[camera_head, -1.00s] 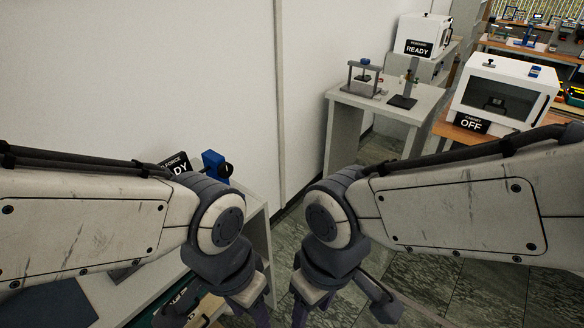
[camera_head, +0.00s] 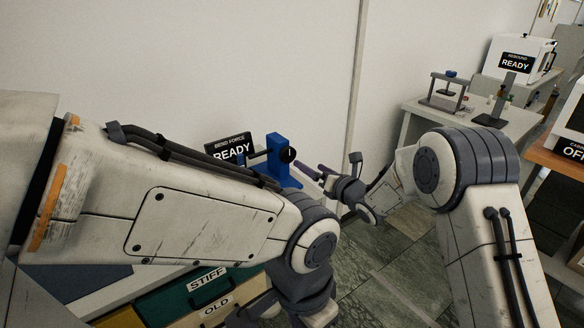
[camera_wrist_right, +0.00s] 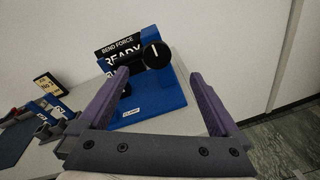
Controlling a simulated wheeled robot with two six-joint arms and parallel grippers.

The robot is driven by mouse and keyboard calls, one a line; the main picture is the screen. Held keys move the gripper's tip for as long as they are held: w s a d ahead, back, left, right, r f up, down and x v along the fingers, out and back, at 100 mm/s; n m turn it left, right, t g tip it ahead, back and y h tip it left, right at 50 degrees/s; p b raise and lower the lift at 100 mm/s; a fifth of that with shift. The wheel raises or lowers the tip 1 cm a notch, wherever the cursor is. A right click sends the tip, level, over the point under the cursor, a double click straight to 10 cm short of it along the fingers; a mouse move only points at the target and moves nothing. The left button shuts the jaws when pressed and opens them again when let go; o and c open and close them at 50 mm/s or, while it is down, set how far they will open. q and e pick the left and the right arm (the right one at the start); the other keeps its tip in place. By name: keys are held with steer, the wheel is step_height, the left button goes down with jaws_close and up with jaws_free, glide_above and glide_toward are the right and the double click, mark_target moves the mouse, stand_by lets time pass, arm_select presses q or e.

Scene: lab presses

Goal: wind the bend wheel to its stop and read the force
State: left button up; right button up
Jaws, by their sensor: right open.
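The bend force rig is a blue stand (camera_head: 278,160) with a black wheel (camera_head: 289,155) on its front. A black sign (camera_head: 230,149) beside it reads "BEND FORCE READY". In the right wrist view the wheel (camera_wrist_right: 157,55) carries a white mark and stands beyond the fingertips, in line with the gap between them. The blue base (camera_wrist_right: 150,108) shows below it. My right gripper (camera_head: 304,170), with purple fingers, is open and empty, close to the wheel and apart from it. My left wrist is low in the head view; its fingers are cut off by the bottom edge.
Drawers labelled "STIFF" (camera_head: 207,279) and "OLD" sit under the bench. A grey table (camera_head: 420,108) with small rigs and a white "REBOUND READY" box (camera_head: 519,62) stand at the right. The wall is close behind.

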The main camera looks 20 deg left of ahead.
mark_target(289, 156)
steer(key=w+a+n, duration=0.1)
steer(key=w+a, duration=0.1)
steer(key=w+a+f+n+y+p, duration=0.1)
steer(key=w+a, duration=0.1)
steer(key=a, duration=0.1)
steer(key=w+a+n, duration=0.1)
steer(key=w+a, duration=0.2)
steer(key=shift+a+f+n+y+p, duration=0.2)
steer(key=shift+f+n+y+p, duration=0.2)
steer(key=shift+s, duration=0.1)
